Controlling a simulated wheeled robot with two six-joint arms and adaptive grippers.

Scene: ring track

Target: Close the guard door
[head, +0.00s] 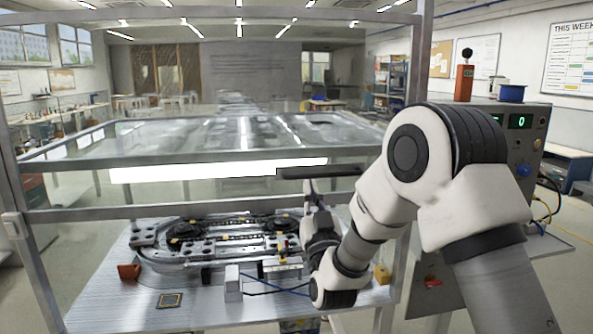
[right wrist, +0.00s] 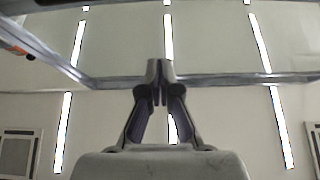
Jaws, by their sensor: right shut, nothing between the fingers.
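The guard door (head: 200,157) appears as a metal-framed clear panel inside the tall guard frame. Its pane reflects the ceiling lights and looks tilted back, not upright; its exact angle is hard to tell. A dark handle bar (head: 320,171) shows along its front edge. My right gripper (head: 309,184) points up just below this handle, with its fingers shut and empty. I cannot tell whether it touches the handle. In the right wrist view, the shut fingertips (right wrist: 159,66) overlap a metal frame bar (right wrist: 235,79) against the ceiling. My left gripper is not in view.
Below is a ring track (head: 220,240) on a metal table (head: 110,310), with a red block (head: 129,272) and a small white box (head: 233,283). The guard frame's left post (head: 22,215) stands at left. A control cabinet (head: 522,140) stands at right behind my arm.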

